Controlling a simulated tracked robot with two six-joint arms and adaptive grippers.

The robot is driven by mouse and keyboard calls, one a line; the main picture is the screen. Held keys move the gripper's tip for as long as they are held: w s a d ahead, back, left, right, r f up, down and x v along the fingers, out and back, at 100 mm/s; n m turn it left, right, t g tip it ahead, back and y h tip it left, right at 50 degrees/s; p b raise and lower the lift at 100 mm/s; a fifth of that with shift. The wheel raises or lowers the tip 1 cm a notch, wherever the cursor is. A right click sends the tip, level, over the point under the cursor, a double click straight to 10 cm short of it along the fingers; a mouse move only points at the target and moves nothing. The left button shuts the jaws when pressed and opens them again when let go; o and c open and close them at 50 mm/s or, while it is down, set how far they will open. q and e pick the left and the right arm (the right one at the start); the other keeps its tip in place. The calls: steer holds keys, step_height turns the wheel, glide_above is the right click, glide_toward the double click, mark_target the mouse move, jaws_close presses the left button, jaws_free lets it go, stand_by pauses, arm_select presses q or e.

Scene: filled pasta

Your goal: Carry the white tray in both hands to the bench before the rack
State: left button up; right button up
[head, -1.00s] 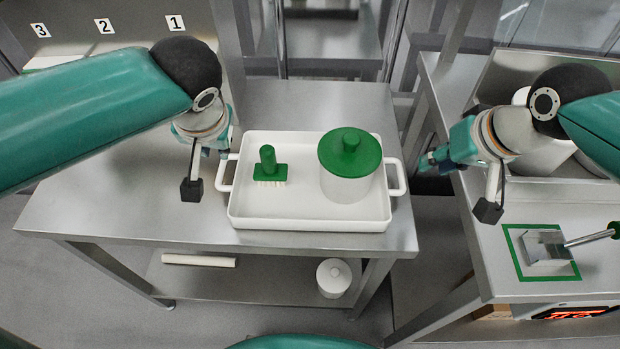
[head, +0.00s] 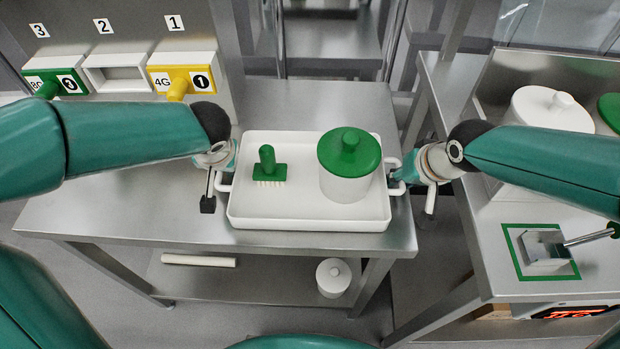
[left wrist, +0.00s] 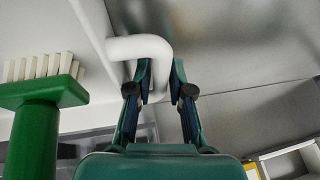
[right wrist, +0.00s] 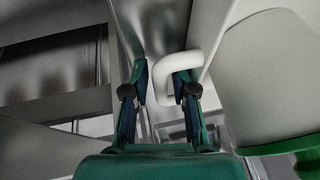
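The white tray (head: 300,223) lies level on the steel table, with a loop handle at each short end. On it are a green-handled brush (head: 268,170) and a white pot with a green lid (head: 350,152). My left gripper (head: 226,172) is at the tray's left handle; in the left wrist view its open fingers stand on either side of the white handle (left wrist: 150,48). My right gripper (head: 398,178) is at the right handle; in the right wrist view its open fingers straddle the handle (right wrist: 166,70), with a gap showing. The fingertips are partly hidden in the head view.
A second steel bench (head: 470,240) at right holds white pots and a scraper-like tool (head: 545,248) in a green square. Numbered bays (head: 115,78) with green and yellow fittings stand at back left. A roll (head: 198,260) and a small jar (head: 333,277) lie on the lower shelf.

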arm_select(q)
jaws_close()
arm_select(e)
jaws_close()
arm_select(q)
steer(key=shift+r, duration=0.15)
arm_select(e)
steer(key=shift+r, duration=0.2)
